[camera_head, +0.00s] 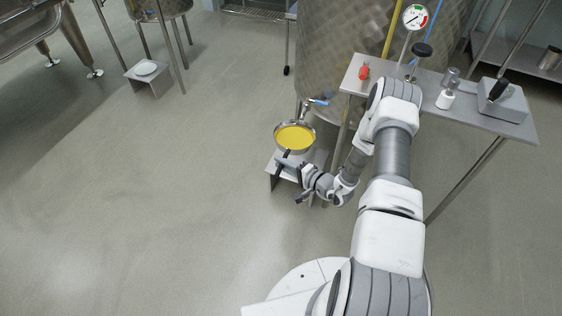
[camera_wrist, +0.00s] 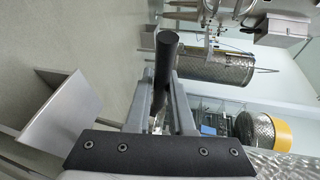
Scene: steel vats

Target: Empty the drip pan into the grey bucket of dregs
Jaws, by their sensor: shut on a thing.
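The drip pan (camera_head: 295,137), a round steel pan full of yellow liquid, is level under the vat's outlet in the head view. Its dark handle (camera_head: 286,157) points toward me. My gripper (camera_head: 291,166) is shut on this handle, and the wrist view shows the black handle (camera_wrist: 165,62) between the fingers (camera_wrist: 165,95). The pan overlaps the back of a small grey stand (camera_head: 315,158); I cannot tell whether it touches it. I cannot make out the grey bucket of dregs in either view.
A steel vat (camera_head: 340,50) stands behind the pan, with a blue-handled valve (camera_head: 318,102) close above it. A side table (camera_head: 480,118) holding a red bottle (camera_head: 364,71) and other items is at right. Another small stand (camera_head: 150,84) is far left.

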